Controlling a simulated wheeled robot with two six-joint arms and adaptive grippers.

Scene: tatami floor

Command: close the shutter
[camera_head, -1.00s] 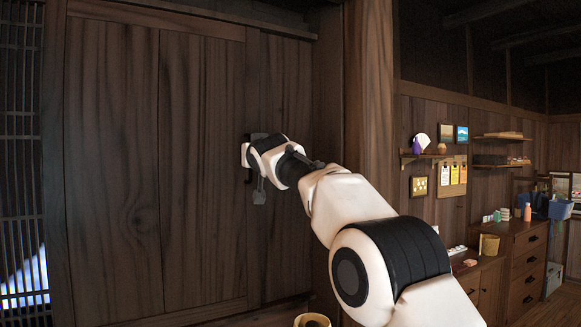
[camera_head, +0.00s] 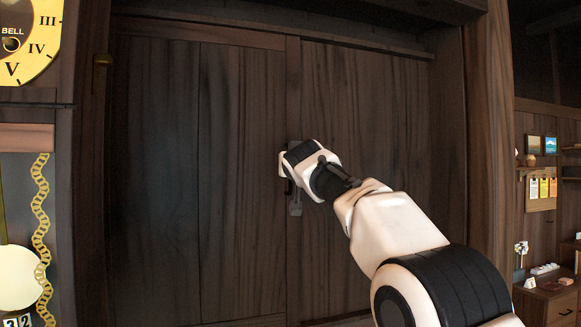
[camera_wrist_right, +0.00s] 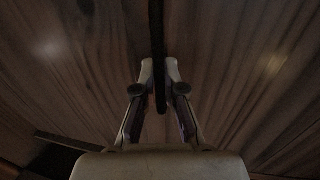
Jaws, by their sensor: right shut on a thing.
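The shutter (camera_head: 160,180) is a dark wood sliding panel filling the left part of the head view. Its left edge meets the post beside the clock, with no lattice showing between them. Its narrow dark handle is on the right edge and shows as an upright bar (camera_wrist_right: 158,45) in the wrist view. My right gripper (camera_head: 289,168) is at this handle, mostly hiding it in the head view. In the wrist view its two fingers (camera_wrist_right: 159,76) are closed around the bar. My left gripper is not seen.
A fixed-looking wood panel (camera_head: 370,170) lies right of the shutter, then a thick post (camera_head: 487,150). A yellow-faced clock (camera_head: 30,45) with a chain stands at the left. Shelves and a cabinet (camera_head: 545,300) are far right.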

